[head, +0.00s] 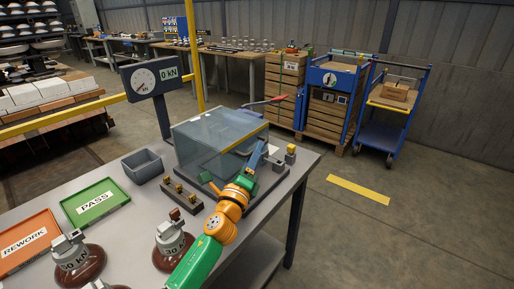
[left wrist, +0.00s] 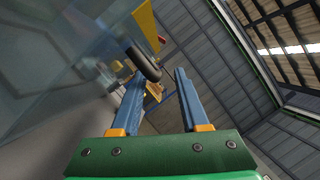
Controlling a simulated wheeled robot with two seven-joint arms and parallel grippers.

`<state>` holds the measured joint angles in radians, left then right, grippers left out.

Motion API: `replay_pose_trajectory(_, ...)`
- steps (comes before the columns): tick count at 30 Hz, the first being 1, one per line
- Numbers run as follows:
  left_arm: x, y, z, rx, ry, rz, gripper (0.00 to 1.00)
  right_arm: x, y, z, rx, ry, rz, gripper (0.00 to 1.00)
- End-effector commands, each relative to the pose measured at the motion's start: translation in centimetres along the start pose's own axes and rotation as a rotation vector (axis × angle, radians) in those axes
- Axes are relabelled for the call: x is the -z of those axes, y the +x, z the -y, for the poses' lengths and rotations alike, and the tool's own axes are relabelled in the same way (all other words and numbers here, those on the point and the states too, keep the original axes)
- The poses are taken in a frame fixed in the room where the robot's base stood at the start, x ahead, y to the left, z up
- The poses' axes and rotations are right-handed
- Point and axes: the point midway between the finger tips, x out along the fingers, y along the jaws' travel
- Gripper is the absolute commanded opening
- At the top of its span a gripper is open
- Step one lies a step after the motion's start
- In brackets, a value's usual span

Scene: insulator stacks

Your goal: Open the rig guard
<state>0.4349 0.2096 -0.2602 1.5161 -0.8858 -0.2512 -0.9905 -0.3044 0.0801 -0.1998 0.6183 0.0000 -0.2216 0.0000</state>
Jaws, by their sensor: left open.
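The rig guard (head: 205,142) is a clear box with a yellow strip along its upper edge, standing closed over the rig on the bench. My left gripper (head: 260,150) is at the guard's front right side, its blue fingers pointing up and away. In the left wrist view the left gripper (left wrist: 158,75) has its fingers apart. A dark rounded handle bar (left wrist: 143,62) reaches from the guard's side to the space between the fingertips, close to the left finger. I cannot tell whether they touch. My right gripper is not in view.
A gauge reading 0 kN (head: 144,78) stands behind the guard. A grey bin (head: 142,166), green PASS tray (head: 95,203), orange REWORK tray (head: 25,243) and brown insulators (head: 170,246) occupy the bench.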

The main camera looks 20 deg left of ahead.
Motion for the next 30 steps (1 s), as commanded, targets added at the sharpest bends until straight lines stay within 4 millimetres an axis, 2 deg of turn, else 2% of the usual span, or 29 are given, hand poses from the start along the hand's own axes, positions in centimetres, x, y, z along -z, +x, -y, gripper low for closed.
replay_pose_trajectory(6, 0.1, 2.3, -0.1, 0.001, 0.0, -0.001, 0.45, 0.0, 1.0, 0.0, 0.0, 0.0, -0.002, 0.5)
replay_pose_trajectory(15, 0.0, 2.7, 0.0, 0.0, 0.0, -0.001, 0.45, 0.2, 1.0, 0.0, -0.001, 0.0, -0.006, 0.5)
replay_pose_trajectory(16, 0.0, 2.7, 0.0, 0.0, 0.0, -0.001, 0.39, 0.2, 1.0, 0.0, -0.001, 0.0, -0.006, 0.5)
replay_pose_trajectory(20, 0.0, 2.6, 0.0, 0.0, 0.0, -0.001, 0.04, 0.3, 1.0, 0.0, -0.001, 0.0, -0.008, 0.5)
replay_pose_trajectory(21, 0.0, 2.6, 0.0, 0.0, 0.0, -0.001, 0.0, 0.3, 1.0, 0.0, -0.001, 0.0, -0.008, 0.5)
replay_pose_trajectory(30, 0.0, 2.6, 0.0, 0.0, 0.0, -0.001, 0.0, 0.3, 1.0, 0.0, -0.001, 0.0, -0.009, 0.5)
